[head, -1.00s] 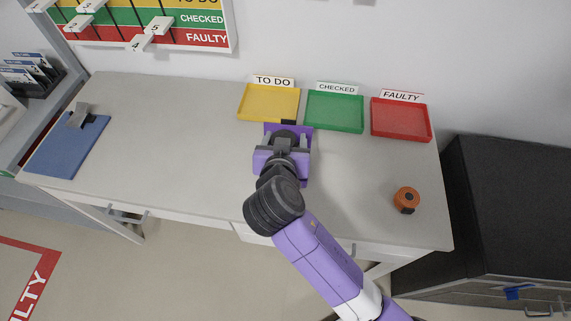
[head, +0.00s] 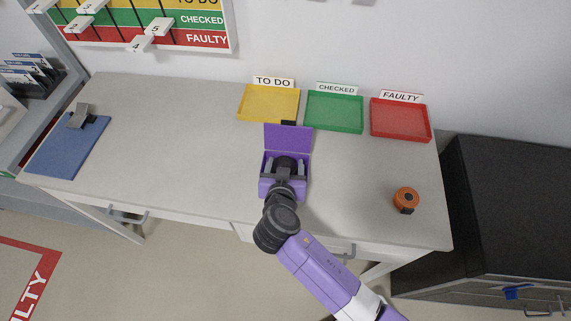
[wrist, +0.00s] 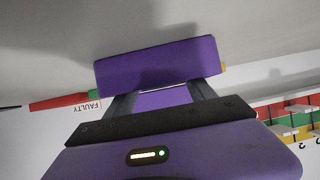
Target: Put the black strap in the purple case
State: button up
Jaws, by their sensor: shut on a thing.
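The purple case (head: 288,137) stands on the desk below the yellow tray, its lid upright at the back. My gripper (head: 285,168) is over the open box, its two grey fingers reaching inside the walls. A dark curved piece between the fingers appears to be the black strap (head: 286,161), and the gripper is shut on it. In the wrist view, a purple case wall (wrist: 158,68) hides the fingertips and the strap. Purple lid shows between the fingers (wrist: 163,98). I cannot tell whether the strap touches the case floor.
Yellow (head: 268,104), green (head: 334,111) and red (head: 400,119) trays line the back. A small black block (head: 288,123) is behind the lid. An orange round object (head: 406,198) is at right, a blue clipboard (head: 66,148) at left. The desk between clipboard and case is clear.

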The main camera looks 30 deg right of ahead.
jog(key=shift+f, duration=0.2)
jog(key=o, duration=1.1)
jog(key=shift+o, duration=0.2)
jog(key=shift+r, duration=0.1)
